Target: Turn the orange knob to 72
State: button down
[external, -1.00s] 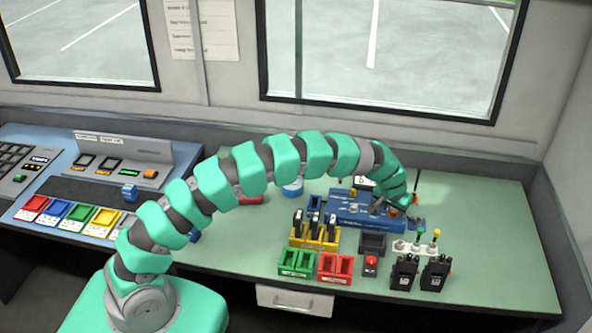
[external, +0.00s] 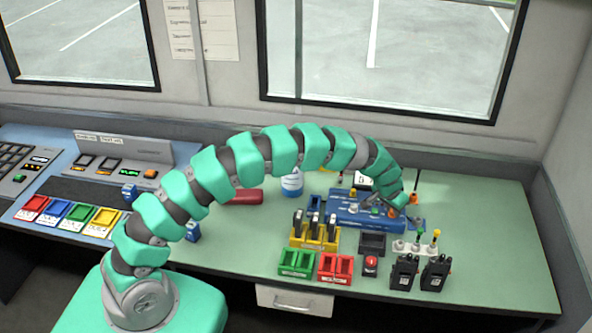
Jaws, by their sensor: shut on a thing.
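The blue panel (external: 345,222) lies on the green desk right of centre, with a row of small knobs on its top. The orange knob (external: 391,212) is at the right end of that row, partly hidden by my gripper. My gripper (external: 394,209) points down from the curved teal arm and is shut on the orange knob. A teal knob (external: 375,210) sits just to its left. The knob's pointer, scale and reading are too small to make out.
Several switches (external: 427,247) stand on a white base right of the panel. Black radios (external: 420,273), a red button (external: 371,264) and green and red trays are in front. A yellow rack (external: 313,238) is to the left.

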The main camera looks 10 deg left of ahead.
jog(key=m+p, duration=0.1)
jog(key=m+h+p, duration=0.1)
jog(key=m, duration=0.1)
jog(key=shift+w+a+r+g, duration=0.1)
jog(key=shift+w+r+g, duration=0.1)
jog(key=shift+g, duration=0.2)
jog(key=shift+w+f+m+g+p, duration=0.15)
jog(key=shift+m+g+p, duration=0.2)
jog(key=shift+m, duration=0.75)
jog(key=shift+m+h, duration=0.3)
jog(key=shift+m, duration=0.3)
jog(key=c, duration=1.3)
grip_release()
jog(key=shift+a, duration=0.1)
jog(key=shift+g, duration=0.25)
jog(key=b+v, duration=0.2)
jog(key=v, duration=1.1)
jog(key=shift+a+r, duration=0.1)
jog(key=shift+r, duration=0.2)
